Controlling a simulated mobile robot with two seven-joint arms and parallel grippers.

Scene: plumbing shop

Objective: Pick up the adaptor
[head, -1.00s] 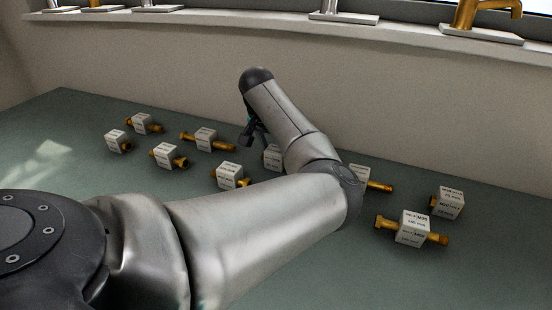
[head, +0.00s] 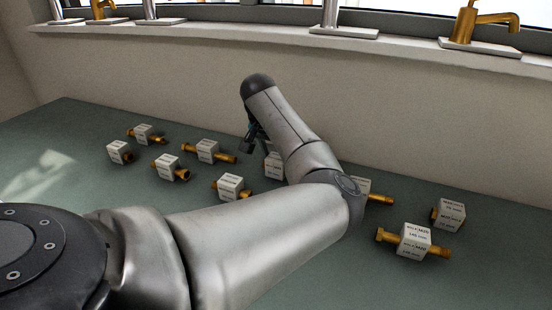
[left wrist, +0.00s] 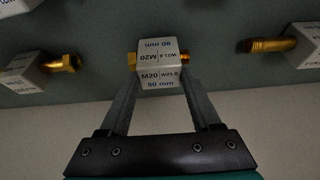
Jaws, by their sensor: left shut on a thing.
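In the left wrist view an adaptor (left wrist: 160,72) with a white block body and brass ends sits between the fingers of my left gripper (left wrist: 160,85). Its block reads M20, W21.8 and 80 mm. The fingers are shut on it from both sides. In the head view my left gripper (head: 249,140) shows small behind my arm, above the green bench, and the held adaptor cannot be made out clearly there. My right gripper is not in view.
Several similar adaptors lie on the green bench (head: 70,125), such as one at the left (head: 119,152) and one at the right (head: 414,241). A ledge with taps (head: 480,25) runs along the back wall. My arm hides the bench's middle.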

